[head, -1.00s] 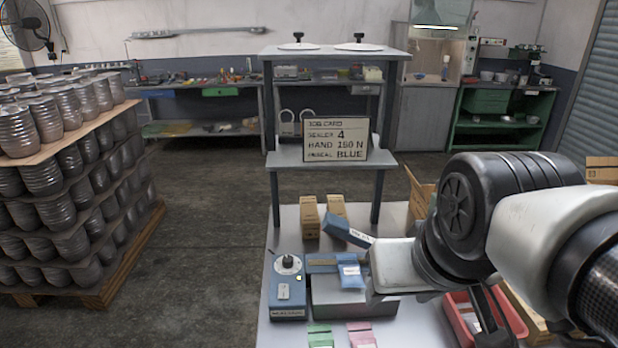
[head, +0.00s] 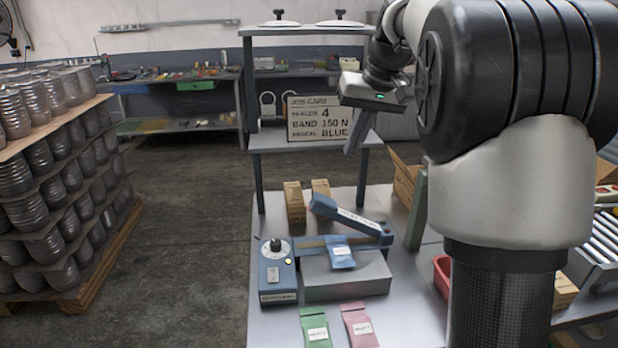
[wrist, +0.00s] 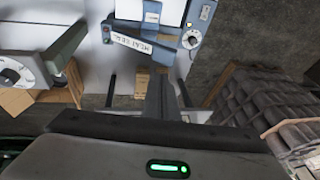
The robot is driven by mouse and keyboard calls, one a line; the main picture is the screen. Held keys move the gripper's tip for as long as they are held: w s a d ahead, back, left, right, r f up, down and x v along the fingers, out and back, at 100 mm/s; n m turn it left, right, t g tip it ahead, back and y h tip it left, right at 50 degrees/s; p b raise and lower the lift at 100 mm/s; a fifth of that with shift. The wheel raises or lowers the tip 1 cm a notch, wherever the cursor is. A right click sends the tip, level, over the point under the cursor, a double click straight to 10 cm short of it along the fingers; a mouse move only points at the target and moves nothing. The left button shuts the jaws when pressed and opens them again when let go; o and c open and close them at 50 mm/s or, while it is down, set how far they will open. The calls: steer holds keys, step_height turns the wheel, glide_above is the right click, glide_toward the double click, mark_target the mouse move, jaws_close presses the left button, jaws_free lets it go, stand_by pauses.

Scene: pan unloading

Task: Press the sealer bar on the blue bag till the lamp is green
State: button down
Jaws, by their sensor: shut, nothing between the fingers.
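The blue bag (head: 340,254) with a white label lies on the front of the heat sealer (head: 345,280), over its grey block. The sealer bar (head: 352,217) is blue with a pale label strip; it is raised and tilted, its left end up, hinged at the right. The bar also shows in the wrist view (wrist: 138,42). The lamp (head: 288,261) on the blue control box (head: 277,272) looks yellow, not green. My gripper (head: 356,140) is shut and empty, high above and behind the bar, beside the job card and apart from the sealer.
A green bag (head: 315,328) and a pink bag (head: 359,325) lie in front. Small cartons (head: 295,203) stand behind the sealer. A red bin (head: 441,274) is at the right, partly hidden by my arm.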

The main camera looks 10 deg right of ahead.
steer(key=shift+w+f, duration=0.45)
steer(key=shift+w, duration=0.4)
steer(key=b, duration=0.1)
glide_toward(325, 198)
steer(key=x, duration=0.5)
steer(key=shift+w+d, duration=0.1)
steer(key=shift+d, duration=0.15)
steer(key=shift+a+f, duration=0.2)
steer(key=shift+f, duration=0.2)
